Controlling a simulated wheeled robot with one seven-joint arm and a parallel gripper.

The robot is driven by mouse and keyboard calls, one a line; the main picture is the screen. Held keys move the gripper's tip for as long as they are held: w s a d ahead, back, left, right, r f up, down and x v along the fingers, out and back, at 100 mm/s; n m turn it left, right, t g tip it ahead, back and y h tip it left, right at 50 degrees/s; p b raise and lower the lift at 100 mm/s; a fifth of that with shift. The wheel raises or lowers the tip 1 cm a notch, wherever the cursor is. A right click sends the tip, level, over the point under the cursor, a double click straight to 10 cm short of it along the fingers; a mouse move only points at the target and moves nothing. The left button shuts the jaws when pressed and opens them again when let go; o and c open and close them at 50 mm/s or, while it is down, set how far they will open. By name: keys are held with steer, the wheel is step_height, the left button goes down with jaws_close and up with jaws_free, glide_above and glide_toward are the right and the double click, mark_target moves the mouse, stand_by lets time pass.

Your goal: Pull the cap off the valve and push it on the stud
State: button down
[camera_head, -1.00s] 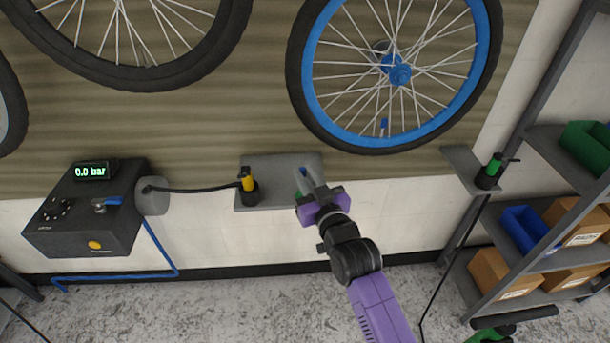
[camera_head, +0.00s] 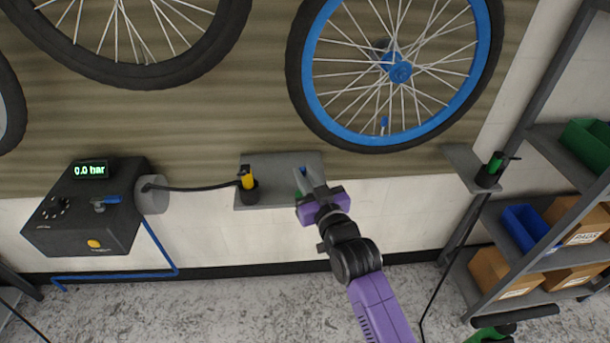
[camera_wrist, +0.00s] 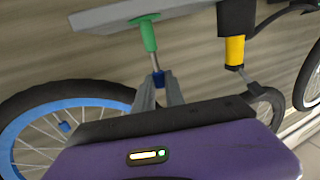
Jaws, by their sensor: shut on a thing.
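My gripper (camera_head: 307,178) is over the small grey wall shelf (camera_head: 278,162). In the wrist view my gripper's fingertips (camera_wrist: 160,86) are shut on the small blue cap (camera_wrist: 158,77). A stud with a green base (camera_wrist: 149,35) and a thin metal pin stands on the shelf. The cap is in line with the pin and meets its free end; I cannot tell how far it is on. In the head view the fingers partly hide the cap and the stud. The blue-rimmed wheel (camera_head: 487,68) has a blue piece (camera_head: 384,122) at its valve.
A yellow-and-black pump head (camera_head: 247,179) stands at the shelf's left end, close to my gripper. Its hose runs to a dark box (camera_head: 85,228) reading 0.0 bar. A green-topped tool (camera_head: 494,163) is on a bracket at right. Storage shelves with bins stand far right.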

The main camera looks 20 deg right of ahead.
steer(key=shift+f+b, duration=0.3)
steer(key=shift+f, duration=0.05)
stand_by(0.4)
stand_by(0.3)
steer(key=c, duration=1)
jaws_free()
steer(key=s+p, duration=0.2)
steer(key=s, duration=0.8)
steer(key=shift+p, duration=0.3)
steer(key=shift+a, duration=0.1)
